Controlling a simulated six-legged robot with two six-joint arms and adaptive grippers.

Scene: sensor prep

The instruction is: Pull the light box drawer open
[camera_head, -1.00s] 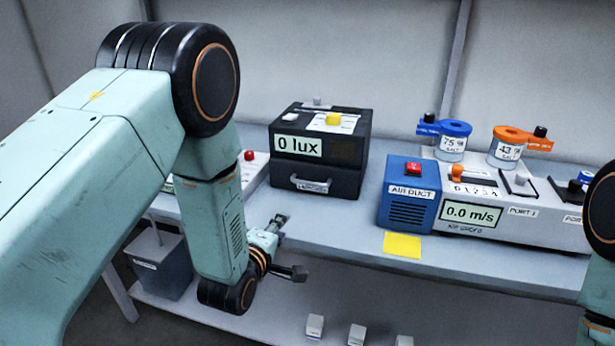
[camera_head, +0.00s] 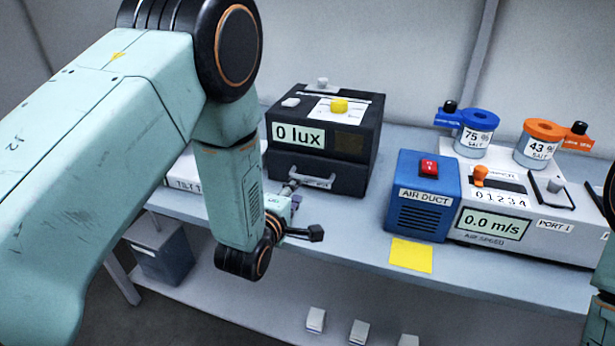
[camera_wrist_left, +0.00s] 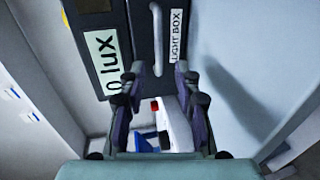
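The light box (camera_head: 361,130) is a black box on the bench, reading "0 lux", with a yellow knob on top. Its drawer (camera_head: 345,178) is the lower front part and looks shut, with a grey bar handle. In the left wrist view the handle (camera_wrist_left: 157,40) stands ahead of the fingers, next to a "LIGHT BOX" label. My left gripper (camera_head: 303,209) is open in front of the drawer, its fingers apart; it also shows in the left wrist view (camera_wrist_left: 160,85). Its fingertips are near the handle, with nothing held. My right gripper is out of view; part of my right arm shows at the right edge.
A blue air duct unit (camera_head: 422,195) and a grey panel (camera_head: 525,215) stand to the right, with two salt jars behind. A yellow note (camera_head: 411,255) lies near the bench edge. A grey bin (camera_head: 163,250) and small white blocks are on the lower shelf.

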